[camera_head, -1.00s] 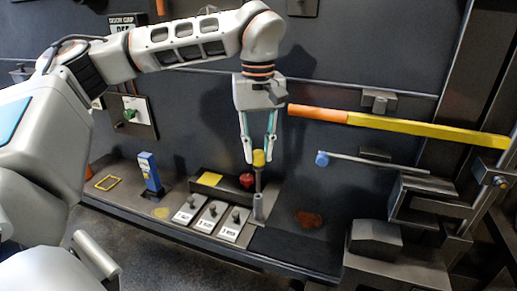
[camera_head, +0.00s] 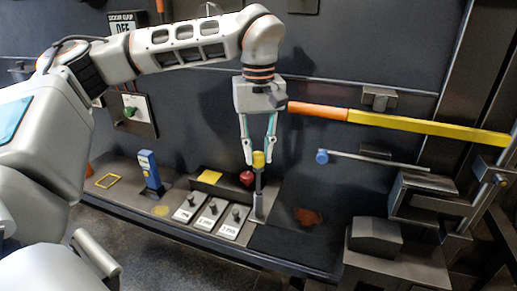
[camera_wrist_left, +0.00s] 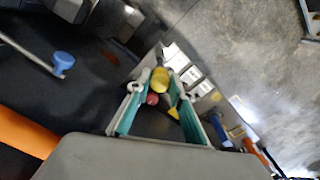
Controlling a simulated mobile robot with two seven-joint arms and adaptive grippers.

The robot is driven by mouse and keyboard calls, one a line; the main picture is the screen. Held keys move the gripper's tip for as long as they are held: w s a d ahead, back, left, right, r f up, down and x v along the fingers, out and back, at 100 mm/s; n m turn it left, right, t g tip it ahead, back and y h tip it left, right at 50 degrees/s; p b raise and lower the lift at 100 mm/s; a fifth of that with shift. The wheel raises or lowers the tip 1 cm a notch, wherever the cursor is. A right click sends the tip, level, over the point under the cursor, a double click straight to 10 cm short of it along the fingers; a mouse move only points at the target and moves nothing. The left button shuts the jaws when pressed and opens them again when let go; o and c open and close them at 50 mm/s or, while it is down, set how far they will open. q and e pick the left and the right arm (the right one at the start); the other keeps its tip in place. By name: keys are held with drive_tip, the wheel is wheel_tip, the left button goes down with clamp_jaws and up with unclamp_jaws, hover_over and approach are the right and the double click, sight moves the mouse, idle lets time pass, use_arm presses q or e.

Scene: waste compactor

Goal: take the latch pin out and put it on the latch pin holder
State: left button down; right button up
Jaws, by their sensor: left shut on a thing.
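The latch pin, with a yellow head (camera_head: 258,159) and a grey shaft, stands roughly upright between the fingertips of my left gripper (camera_head: 259,161). The gripper points down and is shut on the yellow head. The head also shows between the fingers in the left wrist view (camera_wrist_left: 160,79). The shaft's lower end is at a small grey upright holder (camera_head: 258,208) on the ledge. How deep it sits in the holder cannot be told. My right gripper is not in view.
A red knob (camera_head: 246,178) stands close to the left of the pin. Several levers with white plates (camera_head: 210,216) and a blue post (camera_head: 150,171) are farther left. An orange-yellow bar (camera_head: 400,123) and a blue-knobbed rod (camera_head: 370,161) extend on the right.

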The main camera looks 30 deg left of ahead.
sight(258, 167)
use_arm(q)
drive_tip(key=shift+f+b, duration=0.65)
drive_tip(key=shift+f, duration=3.15)
idle(0.4)
drive_tip(key=c, duration=1.7)
unclamp_jaws()
drive_tip(key=shift+c, duration=0.4)
drive_tip(key=shift+r+p, duration=0.8)
drive_tip(key=shift+r, duration=2.75)
